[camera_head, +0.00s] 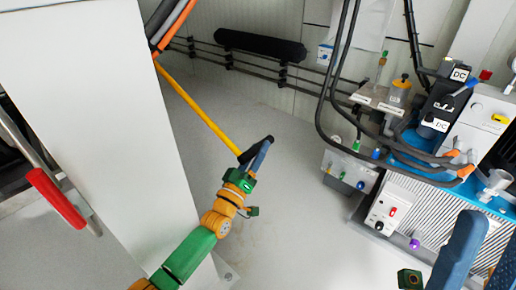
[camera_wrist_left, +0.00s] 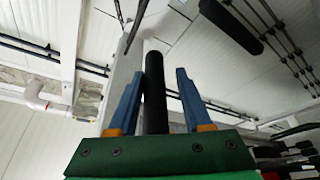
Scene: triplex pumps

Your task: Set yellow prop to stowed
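The yellow prop (camera_head: 200,112) is a long yellow rod slanting from beside the white panel's top edge down to the right. Its lower end has a black grip. My left gripper (camera_head: 262,152) is at that black end in the head view.
A white panel (camera_head: 85,110) stands left, with a red-handled bar (camera_head: 55,198) beside it. The pump unit (camera_head: 425,205) with hoses and valves fills the right. Rails (camera_head: 260,70) run along the back wall. Grey floor (camera_head: 290,220) between is clear.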

